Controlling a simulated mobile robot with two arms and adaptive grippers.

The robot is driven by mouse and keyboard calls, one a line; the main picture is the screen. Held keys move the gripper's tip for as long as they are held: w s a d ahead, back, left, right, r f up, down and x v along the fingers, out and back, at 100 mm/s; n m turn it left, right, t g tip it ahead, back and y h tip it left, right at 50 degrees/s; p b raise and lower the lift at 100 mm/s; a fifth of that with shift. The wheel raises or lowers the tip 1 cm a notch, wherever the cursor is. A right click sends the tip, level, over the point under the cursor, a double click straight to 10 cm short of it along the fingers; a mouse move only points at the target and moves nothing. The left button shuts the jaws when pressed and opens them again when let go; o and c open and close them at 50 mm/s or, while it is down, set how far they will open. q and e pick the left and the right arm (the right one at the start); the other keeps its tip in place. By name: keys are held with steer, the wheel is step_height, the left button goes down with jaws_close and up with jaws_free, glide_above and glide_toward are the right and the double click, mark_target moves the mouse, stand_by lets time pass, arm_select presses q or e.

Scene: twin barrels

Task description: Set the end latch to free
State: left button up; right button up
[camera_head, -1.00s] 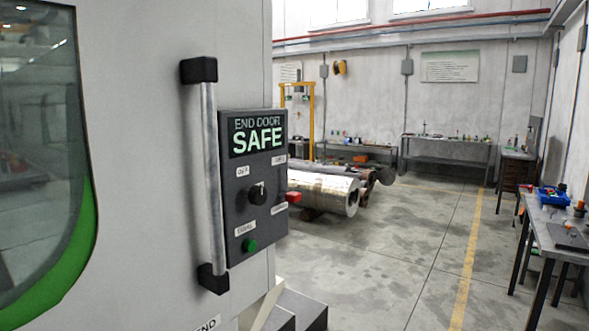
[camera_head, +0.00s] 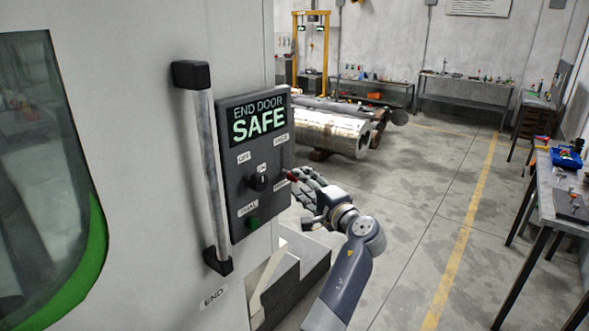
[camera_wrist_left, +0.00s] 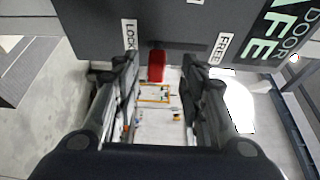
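The end latch is a red lever (camera_head: 291,175) on the right side of the dark end-door panel (camera_head: 237,190), whose screen reads END DOOR SAFE. In the left wrist view the red lever (camera_wrist_left: 156,66) lies between the LOCK label (camera_wrist_left: 129,35) and the FREE label (camera_wrist_left: 223,45), nearer LOCK. My left gripper (camera_head: 303,188) is at the panel's right edge by the lever. In the wrist view its fingers (camera_wrist_left: 159,62) are open, one on each side of the lever. I cannot tell whether either finger touches it. My right gripper is not in view.
A black knob (camera_head: 258,182) and a green button (camera_head: 253,223) sit on the panel. A vertical grab handle (camera_head: 207,165) stands left of it. Metal cylinders (camera_head: 332,133) lie behind my gripper. A workbench (camera_head: 560,190) is at right; the floor between is clear.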

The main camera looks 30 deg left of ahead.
mark_target(298, 181)
arm_select(q)
steer(key=x, duration=0.2)
steer(key=p+x, duration=0.1)
steer(key=x, duration=0.1)
steer(key=shift+w+a+f, duration=0.15)
steer(key=shift+w+f, duration=0.05)
steer(key=shift+w, duration=0.3)
steer(key=shift+w+a+p, duration=0.2)
steer(key=shift+a+p, duration=0.1)
steer(key=shift+s+a, duration=0.1)
steer(key=shift+a, duration=0.15)
steer(key=shift+f, duration=0.1)
jaws_close()
